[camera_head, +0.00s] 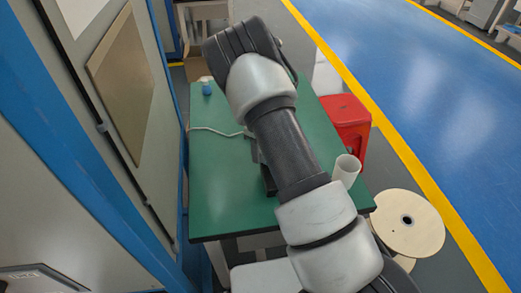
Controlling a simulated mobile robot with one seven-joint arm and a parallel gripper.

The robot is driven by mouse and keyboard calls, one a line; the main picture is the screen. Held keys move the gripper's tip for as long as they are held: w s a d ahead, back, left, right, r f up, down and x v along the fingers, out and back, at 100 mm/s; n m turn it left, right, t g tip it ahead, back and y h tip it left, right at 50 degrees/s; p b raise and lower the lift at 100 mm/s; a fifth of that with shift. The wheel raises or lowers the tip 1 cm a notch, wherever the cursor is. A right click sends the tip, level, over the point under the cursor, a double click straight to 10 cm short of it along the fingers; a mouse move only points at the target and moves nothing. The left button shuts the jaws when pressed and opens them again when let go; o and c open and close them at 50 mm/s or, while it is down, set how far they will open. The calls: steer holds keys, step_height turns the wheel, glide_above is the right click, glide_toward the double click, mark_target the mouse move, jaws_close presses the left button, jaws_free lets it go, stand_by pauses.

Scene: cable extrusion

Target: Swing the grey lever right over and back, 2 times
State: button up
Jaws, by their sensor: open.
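A small device with a grey upright part (253,150) and a dark base (268,180) stands on the green table (215,205), mostly hidden behind my arm. I cannot tell for sure whether the grey part is the lever, or which way the lever leans. My arm crosses the middle of the view from the lower right up to its bend above the table's far part. My gripper does not show; the arm hides it or it lies out of sight.
A white cable (215,131) runs over the table toward the device. A blue-and-white item (207,88) stands at the far left corner, a white cup (346,170) at the right edge. A red bin (347,125) and cable reel (408,222) stand right; a cabinet (60,150) stands left.

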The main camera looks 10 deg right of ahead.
steer(key=shift+r, duration=0.1)
step_height(320, 180, up, 17)
steer(key=shift+r, duration=0.15)
stand_by(0.4)
steer(key=s+d+f+t+y+b, duration=0.2)
steer(key=s+d+t+y+b, duration=0.25)
steer(key=b, duration=0.75)
steer(key=shift+g+h, duration=0.45)
steer(key=shift+g, duration=0.3)
steer(key=b+x, duration=0.1)
steer(key=x, duration=0.4)
steer(key=d+b+x, duration=0.1)
steer(key=x, duration=0.5)
steer(key=b+x, duration=0.1)
steer(key=x, duration=0.4)
steer(key=shift+s+d+f+b, duration=0.2)
steer(key=shift+f+b, duration=0.1)
steer(key=shift+f, duration=0.25)
jaws_close()
